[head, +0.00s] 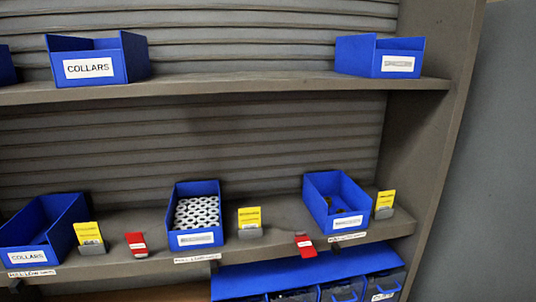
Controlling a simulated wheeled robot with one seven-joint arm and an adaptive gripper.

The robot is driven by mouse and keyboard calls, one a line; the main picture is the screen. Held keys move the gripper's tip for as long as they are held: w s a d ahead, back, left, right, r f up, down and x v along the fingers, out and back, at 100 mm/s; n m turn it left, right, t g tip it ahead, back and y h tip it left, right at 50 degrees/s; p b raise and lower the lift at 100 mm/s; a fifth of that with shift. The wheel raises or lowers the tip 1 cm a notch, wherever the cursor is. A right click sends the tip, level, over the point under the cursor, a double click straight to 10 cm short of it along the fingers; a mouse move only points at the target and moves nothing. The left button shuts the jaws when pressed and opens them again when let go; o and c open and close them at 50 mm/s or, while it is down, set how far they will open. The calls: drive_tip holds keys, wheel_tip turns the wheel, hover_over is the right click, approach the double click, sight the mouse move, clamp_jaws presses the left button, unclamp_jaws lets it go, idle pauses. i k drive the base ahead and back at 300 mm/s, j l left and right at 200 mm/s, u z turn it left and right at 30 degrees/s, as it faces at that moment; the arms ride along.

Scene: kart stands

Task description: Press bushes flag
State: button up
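Two red flags with pale markings are at the front of the middle shelf (270,216). I cannot read which is for bushes. The middle blue bin (181,190) is full of white ring-shaped parts with dark centres. The right blue bin (320,187) holds a few small brassy pieces at its bottom. The left blue bin (60,215) is labelled COLLARS. My gripper is not in view.
Yellow cards (88,232), (249,217) and (385,199) stand in grey holders beside the bins. The upper shelf (240,85) carries a COLLARS bin (86,68) and another blue bin (381,56). Blue drawers (345,289) are below right. A grey upright (437,130) closes the right side.

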sight(136, 242)
drive_tip(key=u, duration=1.5)
